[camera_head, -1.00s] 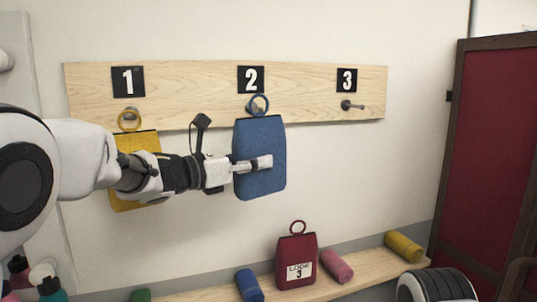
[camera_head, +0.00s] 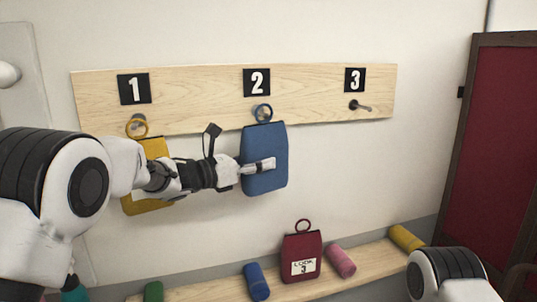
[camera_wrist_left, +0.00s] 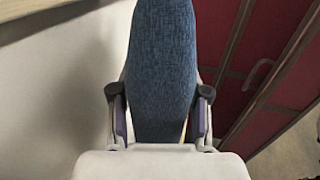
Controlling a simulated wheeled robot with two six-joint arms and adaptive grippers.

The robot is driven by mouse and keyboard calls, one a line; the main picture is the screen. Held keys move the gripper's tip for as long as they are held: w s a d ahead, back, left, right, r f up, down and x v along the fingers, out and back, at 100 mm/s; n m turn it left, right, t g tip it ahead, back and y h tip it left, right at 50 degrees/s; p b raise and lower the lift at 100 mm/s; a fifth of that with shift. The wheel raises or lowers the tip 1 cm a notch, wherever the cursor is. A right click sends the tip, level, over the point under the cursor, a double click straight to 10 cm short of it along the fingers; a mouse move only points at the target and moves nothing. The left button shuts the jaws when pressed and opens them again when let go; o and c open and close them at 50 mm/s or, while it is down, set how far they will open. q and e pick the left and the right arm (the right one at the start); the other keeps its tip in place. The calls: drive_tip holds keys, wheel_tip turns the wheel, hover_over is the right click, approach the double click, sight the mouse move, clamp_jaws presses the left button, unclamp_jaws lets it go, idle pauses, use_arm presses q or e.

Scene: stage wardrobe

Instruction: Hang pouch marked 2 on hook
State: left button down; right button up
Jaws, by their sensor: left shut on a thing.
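A blue pouch (camera_head: 264,175) with a ring (camera_head: 262,113) at its top hangs upright in front of the board, below the black "2" sign. The ring overlaps the hook under that sign; I cannot tell whether it is threaded on. My left gripper (camera_head: 262,165) is shut on the blue pouch, reaching across from the left. In the left wrist view the blue pouch (camera_wrist_left: 162,70) stands between the two fingers. No number shows on its visible face. My right gripper is out of view.
A wooden board (camera_head: 310,95) carries signs 1, 2 and 3. A yellow pouch (camera_head: 157,150) is at hook 1, partly behind my arm. Hook 3 (camera_head: 360,106) is bare. A red pouch (camera_head: 301,250) labelled 3 stands on the shelf (camera_head: 210,291) among several rolls. A red panel stands right.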

use_arm(q)
drive_tip(key=shift+w+d+f+p, duration=0.1)
drive_tip(key=shift+w+d+p, duration=0.25)
drive_tip(key=shift+w+p, duration=0.35)
drive_tip(key=shift+w+a+f+b, duration=0.1)
drive_tip(key=shift+w+f+b, duration=0.1)
drive_tip(key=shift+f+b, duration=0.4)
drive_tip(key=shift+a+b, duration=0.45)
drive_tip(key=shift+b, duration=0.35)
drive_tip(key=shift+w+d, duration=0.25)
drive_tip(key=shift+w, duration=0.05)
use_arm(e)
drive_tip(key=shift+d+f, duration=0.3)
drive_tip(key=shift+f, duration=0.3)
use_arm(q)
drive_tip(key=shift+s+a+r, duration=0.1)
drive_tip(key=shift+s+a, duration=0.05)
drive_tip(key=shift+a, duration=0.05)
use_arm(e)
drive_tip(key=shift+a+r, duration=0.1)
use_arm(q)
drive_tip(key=shift+c, duration=2.4)
unclamp_jaws()
drive_tip(key=shift+d, duration=0.1)
